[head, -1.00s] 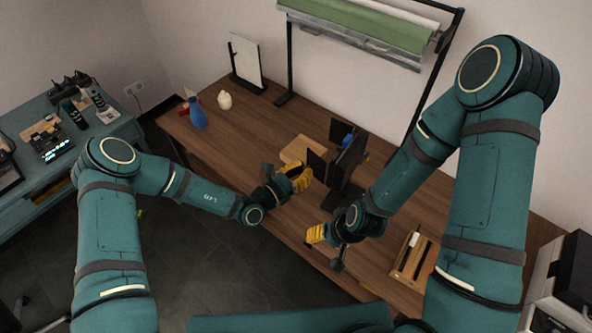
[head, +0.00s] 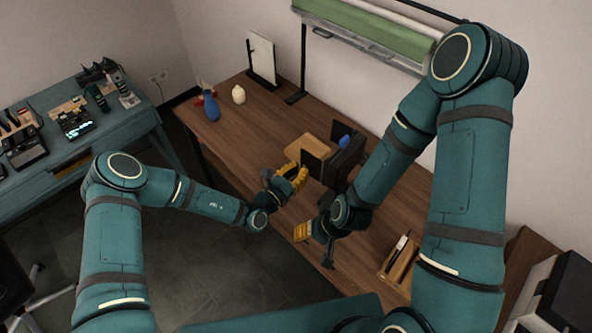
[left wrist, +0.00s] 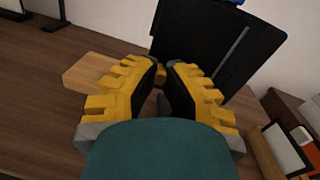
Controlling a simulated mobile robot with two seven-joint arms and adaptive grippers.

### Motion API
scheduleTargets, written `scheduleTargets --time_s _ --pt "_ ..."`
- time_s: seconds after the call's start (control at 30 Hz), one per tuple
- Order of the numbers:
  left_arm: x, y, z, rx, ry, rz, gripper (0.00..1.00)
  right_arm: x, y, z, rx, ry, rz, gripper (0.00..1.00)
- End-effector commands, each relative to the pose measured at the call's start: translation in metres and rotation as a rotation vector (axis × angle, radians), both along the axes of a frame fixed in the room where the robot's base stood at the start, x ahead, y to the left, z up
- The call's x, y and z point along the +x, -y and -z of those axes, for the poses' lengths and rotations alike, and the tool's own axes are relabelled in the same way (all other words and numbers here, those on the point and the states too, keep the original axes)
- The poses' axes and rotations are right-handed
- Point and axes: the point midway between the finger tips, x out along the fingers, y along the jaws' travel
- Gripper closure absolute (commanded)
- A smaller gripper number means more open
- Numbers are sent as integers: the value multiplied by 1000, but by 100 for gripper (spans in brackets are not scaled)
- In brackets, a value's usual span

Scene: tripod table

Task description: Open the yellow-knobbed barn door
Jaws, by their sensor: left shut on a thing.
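The lamp (head: 343,168) is a dark boxy unit on the brown table, with thin black barn-door panels. One dark panel (head: 313,166) stands on its left side, beside my left gripper. My left gripper (head: 300,174) has yellow fingers and is shut at that panel's edge. In the left wrist view, the fingertips (left wrist: 164,72) meet on a small yellow-and-dark piece, seemingly the yellow knob (left wrist: 161,74), in front of the large dark panel (left wrist: 212,42). The fingers mostly hide it. My right gripper (head: 301,232) is near the table's front edge, apart from the lamp; its jaw opening is unclear.
A pale wooden block (head: 310,148) lies behind the left gripper. A blue knob-like part (head: 345,142) shows at the lamp. A wooden tray (head: 400,262) sits to the right. A blue vase (head: 211,108) and white jar (head: 238,95) stand far left. The table's left middle is clear.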

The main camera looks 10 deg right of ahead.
Motion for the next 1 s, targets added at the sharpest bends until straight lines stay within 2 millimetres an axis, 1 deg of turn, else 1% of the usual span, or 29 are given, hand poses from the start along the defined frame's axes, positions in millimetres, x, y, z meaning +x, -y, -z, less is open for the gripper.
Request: scheduleTargets --time_s 0.47,0.5,0.6,0.87,1.0 --pt "0 2 0 -2 0 1 100 0 0 -1 0 0 0 47" --pt "0 2 0 -2 0 1 86 0 0 -1 0 0 0 47" --pt "0 2 0 -1 -1 1 54 0 0 -1 0 0 0 47" --pt "0 1 0 -1 -1 0 54 0 0 -1 0 0 0 47" --pt "-4 -4 0 1 -1 0 54 0 0 -1 0 0 0 47"
